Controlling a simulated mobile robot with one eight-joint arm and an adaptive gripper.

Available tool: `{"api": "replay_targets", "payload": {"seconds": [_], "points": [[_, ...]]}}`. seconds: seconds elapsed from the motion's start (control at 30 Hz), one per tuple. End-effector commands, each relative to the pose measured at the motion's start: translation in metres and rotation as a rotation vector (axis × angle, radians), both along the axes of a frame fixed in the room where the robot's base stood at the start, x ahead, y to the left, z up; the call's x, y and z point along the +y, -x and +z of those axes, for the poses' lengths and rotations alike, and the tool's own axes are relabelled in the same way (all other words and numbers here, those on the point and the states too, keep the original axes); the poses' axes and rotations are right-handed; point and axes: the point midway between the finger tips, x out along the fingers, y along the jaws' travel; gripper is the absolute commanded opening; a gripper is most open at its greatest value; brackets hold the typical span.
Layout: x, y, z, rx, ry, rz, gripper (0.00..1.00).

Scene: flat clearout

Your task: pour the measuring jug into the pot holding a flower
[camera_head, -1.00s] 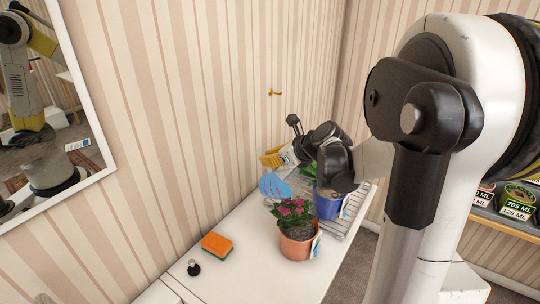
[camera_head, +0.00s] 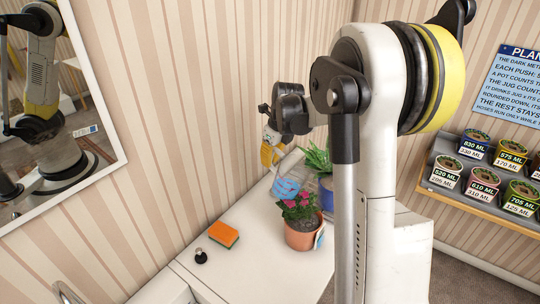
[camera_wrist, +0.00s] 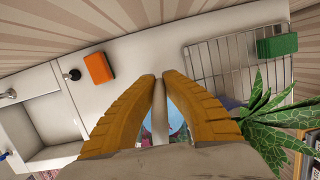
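The pot holding a flower is a terracotta pot (camera_head: 303,238) with pink flowers (camera_head: 300,207) and green leaves, upright on the white counter with a label on its side. The measuring jug (camera_head: 285,188) is translucent blue and is seen just above and left of the flowers. My gripper (camera_head: 270,158), with yellow fingers, is above the jug and shut on its pale handle. In the wrist view my gripper (camera_wrist: 160,78) closes around the handle (camera_wrist: 160,125), and part of the blue jug (camera_wrist: 177,125) shows behind the fingers. The jug's tilt and contents cannot be made out.
A blue pot (camera_head: 326,194) with a spiky green plant (camera_head: 318,158) stands behind the flower pot. An orange sponge (camera_head: 224,235) and a small dark-knobbed item (camera_head: 201,256) lie on the counter to the left. The wrist view shows a wire rack (camera_wrist: 222,72) and a sink (camera_wrist: 45,125).

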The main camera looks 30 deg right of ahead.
Motion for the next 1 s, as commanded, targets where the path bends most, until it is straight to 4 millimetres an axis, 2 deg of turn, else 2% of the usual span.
{"api": "replay_targets", "payload": {"seconds": [0.23, 0.4, 0.53, 0.83, 1.0], "points": [[0.000, 0.001, -0.001, 0.011, 0.002, 0.000, 0.00], [-0.001, 0.007, -0.026, 0.177, 0.033, 0.003, 0.00], [-0.003, 0.013, -0.037, 0.278, 0.053, 0.001, 0.00], [-0.003, 0.015, -0.034, 0.288, 0.054, 0.000, 0.00], [-0.003, 0.015, -0.023, 0.287, 0.053, 0.000, 0.00]]}}
